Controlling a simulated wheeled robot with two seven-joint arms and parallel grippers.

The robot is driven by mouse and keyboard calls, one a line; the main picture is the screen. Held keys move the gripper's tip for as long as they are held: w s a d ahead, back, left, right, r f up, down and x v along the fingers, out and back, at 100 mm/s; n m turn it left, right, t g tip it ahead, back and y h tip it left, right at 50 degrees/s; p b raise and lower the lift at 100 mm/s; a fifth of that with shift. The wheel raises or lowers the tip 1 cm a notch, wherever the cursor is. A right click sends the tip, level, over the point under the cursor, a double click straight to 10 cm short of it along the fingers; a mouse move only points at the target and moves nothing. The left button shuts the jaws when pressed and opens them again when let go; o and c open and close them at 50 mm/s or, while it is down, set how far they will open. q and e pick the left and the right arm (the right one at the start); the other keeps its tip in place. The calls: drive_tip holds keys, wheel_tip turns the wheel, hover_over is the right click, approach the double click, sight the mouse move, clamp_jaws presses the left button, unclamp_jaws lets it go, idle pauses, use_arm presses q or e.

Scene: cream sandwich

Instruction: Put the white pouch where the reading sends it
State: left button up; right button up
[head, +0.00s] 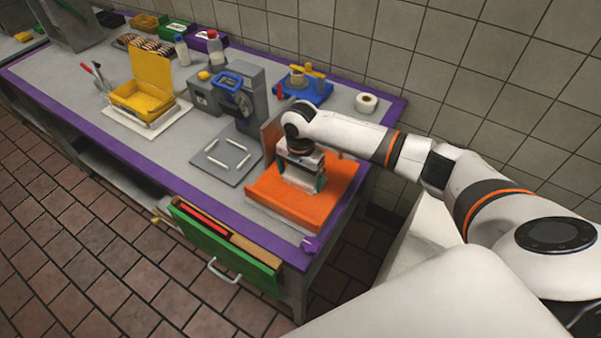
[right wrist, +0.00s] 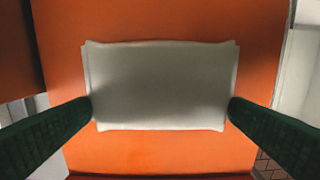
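The white pouch (right wrist: 160,85) lies flat across the middle of the right wrist view, over an orange tray (right wrist: 160,155). In the head view the pouch (head: 300,181) is partly hidden by my right gripper (head: 301,176), which points down over the orange tray (head: 268,190) at the right end of the counter. The green fingers in the right wrist view (right wrist: 161,107) meet both side edges of the pouch, so the gripper looks shut on it. I cannot tell whether the pouch touches the tray. No reading is legible. My left gripper is out of view.
A grey machine with a blue handle (head: 228,82) stands mid-counter, beside a grey plate with white bars (head: 227,156). A yellow open box (head: 145,92) is farther left. A blue fixture (head: 308,90) and white roll (head: 366,102) stand behind. A green-fronted drawer (head: 222,247) is open.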

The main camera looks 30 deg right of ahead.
sight(300, 178)
wheel_tip(300, 178, up, 12)
drive_tip(key=b, duration=0.1)
drive_tip(key=shift+r, duration=0.2)
idle(0.3)
idle(0.5)
